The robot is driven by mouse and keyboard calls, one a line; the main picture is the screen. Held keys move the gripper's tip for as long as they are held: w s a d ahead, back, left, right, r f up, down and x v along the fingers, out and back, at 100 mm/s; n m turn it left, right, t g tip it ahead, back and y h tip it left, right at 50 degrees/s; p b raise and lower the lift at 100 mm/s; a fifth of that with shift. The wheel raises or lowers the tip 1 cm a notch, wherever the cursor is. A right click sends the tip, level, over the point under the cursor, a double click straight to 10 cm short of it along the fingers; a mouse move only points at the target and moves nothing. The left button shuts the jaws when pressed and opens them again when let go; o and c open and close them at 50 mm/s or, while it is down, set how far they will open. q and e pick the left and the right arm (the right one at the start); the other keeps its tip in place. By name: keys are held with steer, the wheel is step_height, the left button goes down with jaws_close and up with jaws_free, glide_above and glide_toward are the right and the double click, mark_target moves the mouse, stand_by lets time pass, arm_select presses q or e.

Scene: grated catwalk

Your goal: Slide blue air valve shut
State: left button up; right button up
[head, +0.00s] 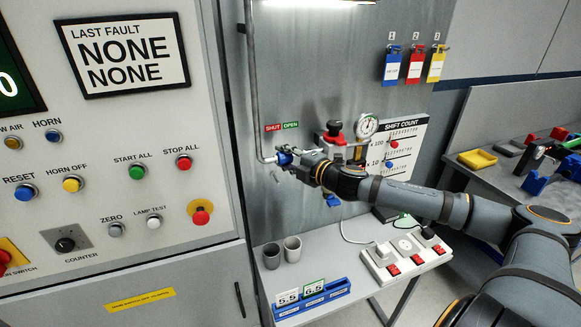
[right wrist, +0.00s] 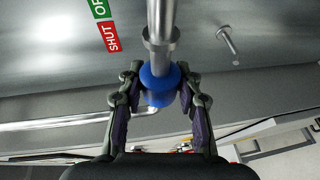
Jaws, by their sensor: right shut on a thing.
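The blue air valve (head: 284,158) is a blue sleeve on a metal pipe, mounted on the grey wall panel below a red SHUT and green OPEN label (head: 282,127). My right gripper (head: 290,160) reaches it from the right and partly hides it in the head view. In the right wrist view, the blue sleeve (right wrist: 160,80) sits between the two fingers of my right gripper (right wrist: 160,98), which are closed on its sides. The label there (right wrist: 107,25) lies to the left of the pipe. I cannot tell exactly how the sleeve lines up with the label. My left gripper is out of view.
A pressure gauge (head: 367,125) and a red-knobbed fitting (head: 334,132) are just right of the valve. Below is a bench with two grey cups (head: 292,249), a blue holder (head: 312,299) and a power strip (head: 407,256). A button cabinet (head: 110,205) stands at left.

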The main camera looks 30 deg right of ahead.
steer(key=shift+a+r, duration=0.15)
steer(key=shift+a, duration=0.1)
steer(key=shift+d, duration=0.1)
steer(key=shift+w+d, duration=0.1)
steer(key=o, duration=1.2)
steer(key=shift+w+a, duration=0.15)
steer(key=shift+a, duration=0.1)
steer(key=shift+c, duration=0.2)
steer(key=shift+d, duration=0.2)
